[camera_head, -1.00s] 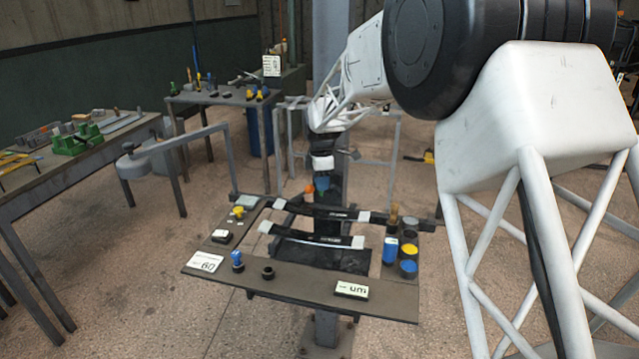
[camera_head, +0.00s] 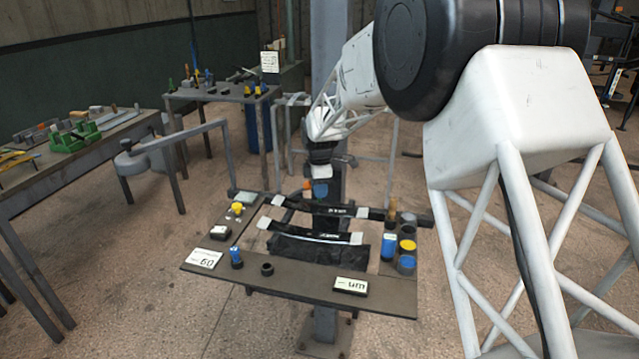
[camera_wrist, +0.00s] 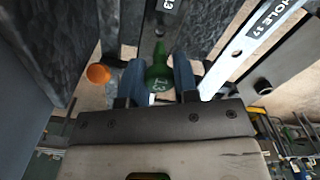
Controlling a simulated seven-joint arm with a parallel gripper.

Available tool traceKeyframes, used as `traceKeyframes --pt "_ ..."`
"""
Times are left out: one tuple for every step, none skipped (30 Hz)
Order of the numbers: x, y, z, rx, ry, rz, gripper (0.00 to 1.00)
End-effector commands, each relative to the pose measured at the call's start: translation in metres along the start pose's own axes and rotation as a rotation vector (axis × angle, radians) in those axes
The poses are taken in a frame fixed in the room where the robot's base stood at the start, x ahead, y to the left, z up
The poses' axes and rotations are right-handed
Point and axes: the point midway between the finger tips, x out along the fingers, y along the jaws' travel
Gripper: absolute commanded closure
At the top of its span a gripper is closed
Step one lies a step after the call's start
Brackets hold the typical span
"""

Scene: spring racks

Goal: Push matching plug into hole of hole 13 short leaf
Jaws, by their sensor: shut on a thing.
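My gripper (camera_wrist: 156,92) is shut on a green plug (camera_wrist: 158,72) marked 13, held between its blue fingers. In the wrist view, a dark leaf (camera_wrist: 150,42) with a label ending in 13 (camera_wrist: 168,5) lies beyond the plug. A small round hole (camera_wrist: 159,31) shows in this leaf, just past the plug's narrow end. The plug looks apart from that hole; whether its tip touches the leaf is hidden. In the head view my gripper (camera_head: 320,190) is small, over the far side of the rack table; the plug cannot be made out there.
A leaf labelled HOLE 17 (camera_wrist: 235,52) lies right of the fingers, and an orange piece (camera_wrist: 98,73) stands left of them. The rack table (camera_head: 300,289) carries white-ended dark leaves (camera_head: 318,238), a blue plug (camera_head: 236,257) and several cups (camera_head: 406,264) at right.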

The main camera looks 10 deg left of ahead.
Motion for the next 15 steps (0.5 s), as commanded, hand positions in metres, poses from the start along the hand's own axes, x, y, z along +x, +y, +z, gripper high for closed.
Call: traceKeyframes --pt "0.004 0.000 0.000 0.000 0.000 -0.001 0.94" --pt "0.005 0.000 0.000 0.000 0.000 0.000 0.94" --pt "0.008 0.000 0.000 0.000 0.000 0.000 0.94" --pt "0.009 0.000 0.000 0.000 0.000 0.001 0.94" --pt "0.011 0.000 0.000 0.000 0.000 0.001 0.94" --pt "0.013 0.000 0.000 0.000 0.000 0.001 0.94" --pt "0.014 0.000 0.000 0.000 0.000 0.001 0.94" --pt "0.015 0.000 0.000 0.000 0.000 0.001 0.94" --pt "0.016 0.000 0.000 0.000 0.000 0.001 0.94" --pt "0.017 0.000 0.000 0.000 0.000 0.001 0.94" --pt "0.018 0.000 0.000 0.000 0.000 0.001 0.94" --pt "0.018 0.000 0.000 0.000 0.000 0.001 0.94" --pt "0.019 0.000 0.000 0.000 0.000 0.001 0.94" --pt "0.019 0.000 0.000 0.000 0.000 0.001 0.94" --pt "0.020 0.000 0.000 0.000 0.000 0.000 0.94"
